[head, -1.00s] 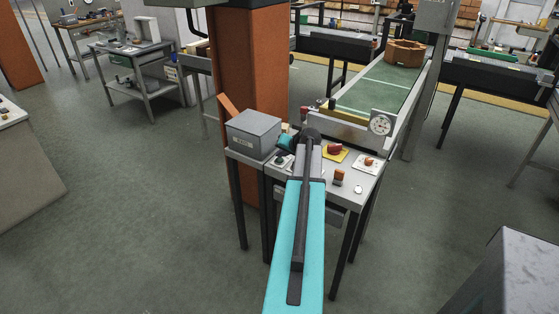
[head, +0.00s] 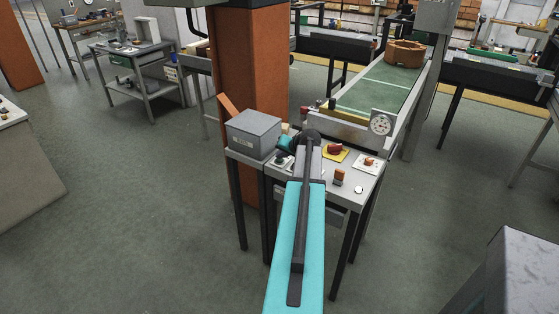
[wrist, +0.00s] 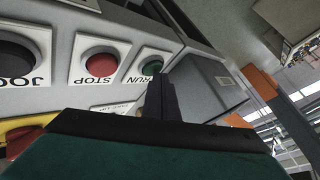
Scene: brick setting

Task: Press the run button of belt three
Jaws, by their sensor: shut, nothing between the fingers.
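The green run button (wrist: 152,67) sits on a white plate marked RUN in the wrist view, beside the red STOP button (wrist: 100,64). My gripper (wrist: 160,84) is shut and empty, its dark fingertips in front of the lower edge of the run button. I cannot tell whether they touch it. In the head view, the control table (head: 318,188) stands at the end of the belt (head: 381,88). A dark button on a white plate (head: 283,162) shows next to my arm there. My fingers are hidden in that view.
A grey box (head: 253,134) stands beside the buttons, close to my fingers, and also shows in the wrist view (wrist: 207,85). A red knob on a yellow plate (head: 336,150) and an orange switch (head: 339,176) are nearby. A brown pillar (head: 250,90) rises behind.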

